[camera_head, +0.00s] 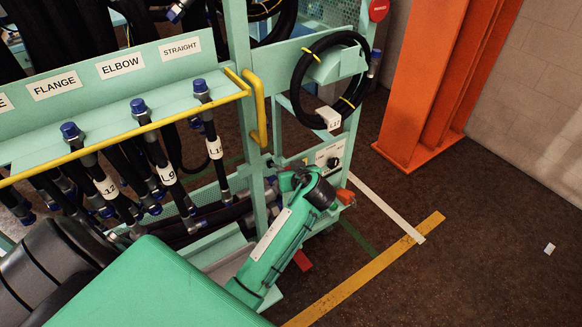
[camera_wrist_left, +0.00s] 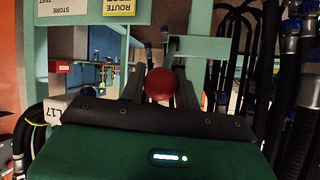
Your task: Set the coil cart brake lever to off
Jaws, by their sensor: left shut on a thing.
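The coil cart (camera_head: 247,130) is a pale green frame with hose racks and a yellow rail. My left gripper (camera_head: 300,181) is at the cart's lower right corner, beside a small white panel with a black round part (camera_head: 331,160). In the left wrist view, a round red knob (camera_wrist_left: 160,84), apparently the brake lever's end, sits between the dark fingers of my left gripper (camera_wrist_left: 160,92). The fingers are shut on it. The lever's shaft and its setting are hidden from the head view. My right gripper is not in view.
A coiled black hose tagged L17 (camera_head: 331,79) hangs just above my left gripper. Several hoses with blue caps (camera_head: 139,106) hang at the left. An orange column (camera_head: 430,80) stands at the right. The floor (camera_head: 490,250) at the lower right is mostly clear.

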